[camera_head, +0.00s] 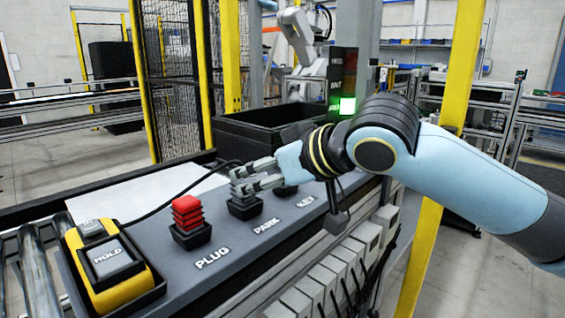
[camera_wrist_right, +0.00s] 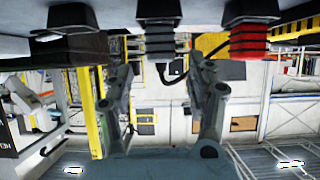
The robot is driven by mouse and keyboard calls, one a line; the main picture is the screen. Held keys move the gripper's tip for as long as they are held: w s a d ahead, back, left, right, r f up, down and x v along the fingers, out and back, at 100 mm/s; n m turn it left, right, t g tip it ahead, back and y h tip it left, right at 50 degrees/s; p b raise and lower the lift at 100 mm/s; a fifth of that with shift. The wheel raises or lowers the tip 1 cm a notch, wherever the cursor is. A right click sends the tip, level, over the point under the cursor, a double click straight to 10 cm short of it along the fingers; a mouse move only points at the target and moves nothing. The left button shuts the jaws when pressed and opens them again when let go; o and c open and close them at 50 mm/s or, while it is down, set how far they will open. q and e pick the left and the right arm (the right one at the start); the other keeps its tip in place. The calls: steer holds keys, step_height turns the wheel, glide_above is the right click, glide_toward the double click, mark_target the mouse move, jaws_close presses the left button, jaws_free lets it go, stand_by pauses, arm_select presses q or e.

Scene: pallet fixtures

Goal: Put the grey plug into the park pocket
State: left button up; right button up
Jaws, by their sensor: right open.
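The grey plug (camera_wrist_right: 160,42) is a ribbed grey stack. It stands upright in the black park pocket (camera_head: 245,209), above the PARK label. My right gripper (camera_head: 239,181) comes in from the right at the plug's height, its fingers partly covering the plug in the head view. In the wrist view, which is upside down, the right gripper (camera_wrist_right: 160,68) is open, its two fingers apart, one to each side of the plug. A gap shows between the fingers and the plug there. My left gripper is not in view.
A red ribbed plug (camera_head: 187,212) stands in the pocket marked PLUG. The pocket marked KEY (camera_head: 286,188) is partly behind my gripper. A yellow HOLD pendant (camera_head: 108,262) sits at the left end of the console. A black bin (camera_head: 262,138) stands behind.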

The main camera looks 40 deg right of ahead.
steer(key=p+v, duration=0.4)
steer(key=v, duration=0.2)
steer(key=shift+s+r, duration=0.2)
steer(key=shift+s, duration=0.15)
